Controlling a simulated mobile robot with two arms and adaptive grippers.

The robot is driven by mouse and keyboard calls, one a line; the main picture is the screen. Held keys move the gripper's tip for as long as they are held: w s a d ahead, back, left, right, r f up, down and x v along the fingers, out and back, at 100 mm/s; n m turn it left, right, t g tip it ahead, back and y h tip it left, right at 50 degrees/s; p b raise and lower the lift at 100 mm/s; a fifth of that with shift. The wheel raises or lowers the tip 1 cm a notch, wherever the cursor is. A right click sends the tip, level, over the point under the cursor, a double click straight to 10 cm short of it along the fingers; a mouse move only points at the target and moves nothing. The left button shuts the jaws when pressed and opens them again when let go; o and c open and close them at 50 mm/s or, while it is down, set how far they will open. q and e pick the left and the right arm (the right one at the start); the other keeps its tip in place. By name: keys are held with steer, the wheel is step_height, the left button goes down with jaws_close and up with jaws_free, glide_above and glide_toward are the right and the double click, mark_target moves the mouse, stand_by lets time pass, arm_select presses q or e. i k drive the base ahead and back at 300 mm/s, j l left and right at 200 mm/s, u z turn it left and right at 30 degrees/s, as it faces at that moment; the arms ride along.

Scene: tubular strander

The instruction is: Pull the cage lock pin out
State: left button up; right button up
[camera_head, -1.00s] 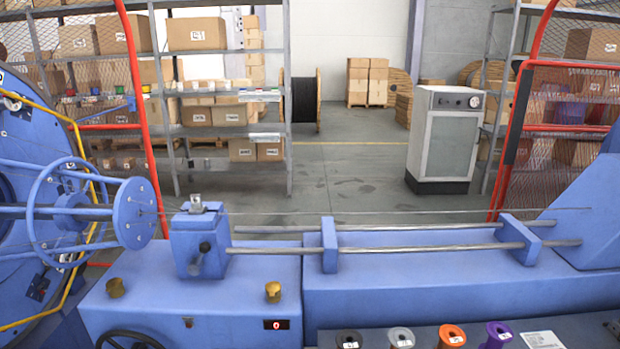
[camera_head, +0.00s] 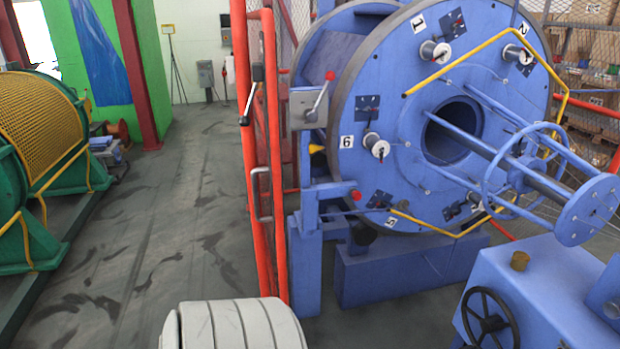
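The blue round cage (camera_head: 400,95) of the strander stands right of centre, with numbered bobbin positions on its face. At its left edge is a grey plate (camera_head: 308,108) with a lever that has a red knob (camera_head: 330,75). Below it is a small yellow handle (camera_head: 316,148), and lower still a red knob (camera_head: 355,195) on the blue frame beside the cage. I cannot tell for certain which of these is the cage lock pin. Neither gripper is in view.
A red guard frame (camera_head: 272,170) with a black-handled latch (camera_head: 257,73) stands left of the cage. A yellow-meshed green machine (camera_head: 40,120) is at far left. Open floor (camera_head: 170,210) lies between. A handwheel (camera_head: 487,322) is at bottom right.

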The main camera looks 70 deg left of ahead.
mark_target(356, 195)
steer(key=u, duration=1.85)
